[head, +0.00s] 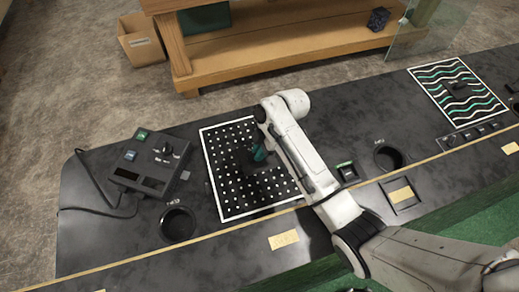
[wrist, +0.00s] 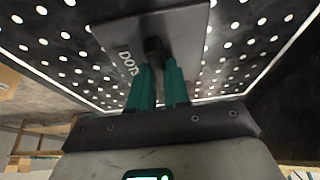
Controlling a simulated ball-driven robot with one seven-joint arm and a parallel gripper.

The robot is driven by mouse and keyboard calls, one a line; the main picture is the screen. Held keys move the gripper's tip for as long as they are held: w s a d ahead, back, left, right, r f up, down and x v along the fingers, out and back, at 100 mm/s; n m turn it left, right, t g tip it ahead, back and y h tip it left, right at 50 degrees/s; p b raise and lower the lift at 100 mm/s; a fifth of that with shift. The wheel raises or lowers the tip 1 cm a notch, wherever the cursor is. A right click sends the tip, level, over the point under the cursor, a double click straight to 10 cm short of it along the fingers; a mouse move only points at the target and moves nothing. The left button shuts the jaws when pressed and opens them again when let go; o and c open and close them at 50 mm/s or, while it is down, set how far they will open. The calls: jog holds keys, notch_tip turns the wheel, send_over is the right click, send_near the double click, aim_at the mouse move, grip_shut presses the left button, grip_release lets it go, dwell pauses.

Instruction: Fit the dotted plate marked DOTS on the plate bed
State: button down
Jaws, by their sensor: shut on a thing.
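The dotted plate (head: 225,170) is a black panel with white dots and a white border, on or over the left half of the dark console. Its grey centre square, lettered DOTS (wrist: 126,62), carries a dark upright grip (wrist: 154,46). My gripper (head: 260,153) comes in from the right over the plate. In the wrist view its teal fingers (wrist: 159,68) are shut on this grip. I cannot tell whether the plate touches the console or hangs slightly above it. No plate bed is distinguishable; the plate and my arm hide the surface below them.
A control box (head: 152,166) with a cable stands left of the plate. Round wells lie at left (head: 177,223) and right (head: 388,156). A wavy-striped plate (head: 440,85) lies far right, beside a row of switches (head: 470,134). A wooden shelf (head: 270,55) stands behind.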

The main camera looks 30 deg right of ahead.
jog(key=shift+f+b, duration=0.4)
jog(key=shift+f, duration=0.25)
dwell(0.7)
jog(key=c, duration=1)
grip_release()
jog(key=v, duration=1)
jog(key=shift+d+r+b, duration=0.2)
jog(key=shift+r+b, duration=0.1)
jog(key=shift+r, duration=0.1)
jog(key=shift+s, duration=0.1)
